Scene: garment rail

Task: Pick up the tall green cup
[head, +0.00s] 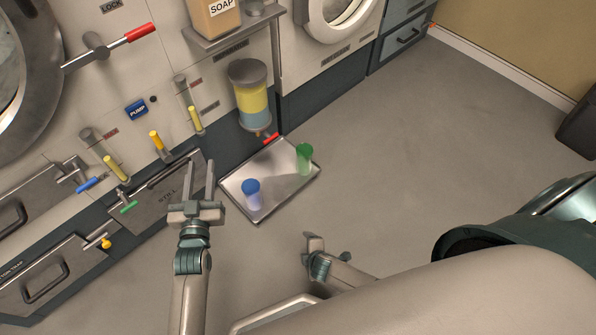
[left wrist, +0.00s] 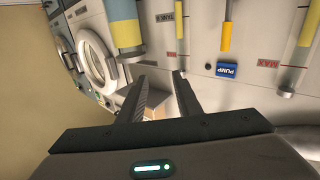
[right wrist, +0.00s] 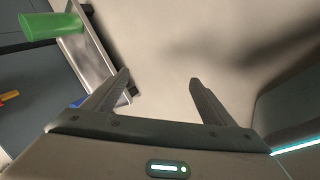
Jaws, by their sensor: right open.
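The tall green cup (head: 305,160) stands upright at the right side of a metal tray (head: 279,190). In the right wrist view the green cup (right wrist: 52,27) shows at the upper left, outside my fingers. My right gripper (head: 327,241) is open and empty, in front of and below the tray in the head view, apart from the cup. Its two spread fingers show in the right wrist view (right wrist: 160,78). My left gripper (head: 203,166) is open and empty, left of the tray. Its spread fingers also show in the left wrist view (left wrist: 160,82).
A blue cup (head: 252,190) stands on the same tray, nearer to my left gripper. A dispenser with yellow and blue bands (head: 252,100) hangs above the tray's back, with a red tap (head: 271,138). Panels with levers line the left. The floor (head: 400,150) to the right is clear.

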